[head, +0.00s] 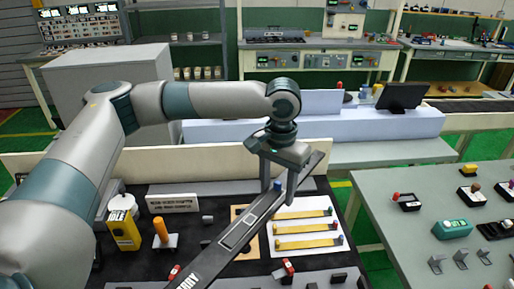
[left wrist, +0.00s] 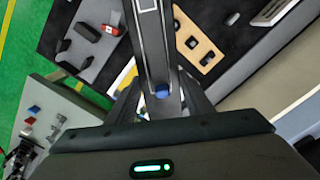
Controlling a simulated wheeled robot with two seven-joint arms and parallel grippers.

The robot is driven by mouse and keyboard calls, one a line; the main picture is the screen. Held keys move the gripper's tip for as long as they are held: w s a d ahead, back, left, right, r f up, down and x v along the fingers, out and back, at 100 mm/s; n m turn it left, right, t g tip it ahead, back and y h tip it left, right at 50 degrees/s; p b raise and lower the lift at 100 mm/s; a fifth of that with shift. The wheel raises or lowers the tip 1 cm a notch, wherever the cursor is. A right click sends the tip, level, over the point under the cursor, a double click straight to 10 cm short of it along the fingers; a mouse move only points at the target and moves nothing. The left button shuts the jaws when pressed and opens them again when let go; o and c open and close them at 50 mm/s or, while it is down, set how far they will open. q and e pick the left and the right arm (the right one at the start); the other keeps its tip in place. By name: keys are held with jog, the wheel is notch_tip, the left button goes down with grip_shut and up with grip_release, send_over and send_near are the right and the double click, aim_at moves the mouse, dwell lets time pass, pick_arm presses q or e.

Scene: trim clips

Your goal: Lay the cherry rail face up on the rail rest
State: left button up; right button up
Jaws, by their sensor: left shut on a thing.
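A long dark rail (head: 238,232) with a pale outlined panel and partly visible white lettering, probably the cherry rail, slants across the head view. My left gripper (head: 279,180) is shut on it near its upper end and holds it above the black bench mat. The lettered side faces up toward the head camera. In the left wrist view the rail (left wrist: 151,45) runs away between the fingers (left wrist: 162,93), with a blue dot near them. I cannot surely identify the rail rest; a grey plate (left wrist: 87,52) with black blocks lies below. My right gripper is not in view.
A white card (head: 305,214) with three yellow strips and a wooden board (head: 239,211) lie under the rail. A yellow bottle (head: 123,233) and an orange-handled tool (head: 161,232) stand at left. A grey table (head: 400,235) with small parts is at right, across a gap.

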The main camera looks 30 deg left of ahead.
pick_arm(q)
jog(key=w+a+r+m+p, duration=0.1)
jog(key=w+a+m+p, duration=0.3)
jog(key=w, duration=0.8)
jog(key=w+a+f+m+p, duration=0.5)
jog(key=a, duration=0.5)
jog(key=shift+a+f+m, duration=0.15)
jog(key=shift+f+m, duration=0.15)
jog(key=shift+m, duration=0.1)
jog(key=shift+w, duration=0.1)
jog(key=shift+f+b, duration=1.3)
jog(key=shift+f, duration=3.1)
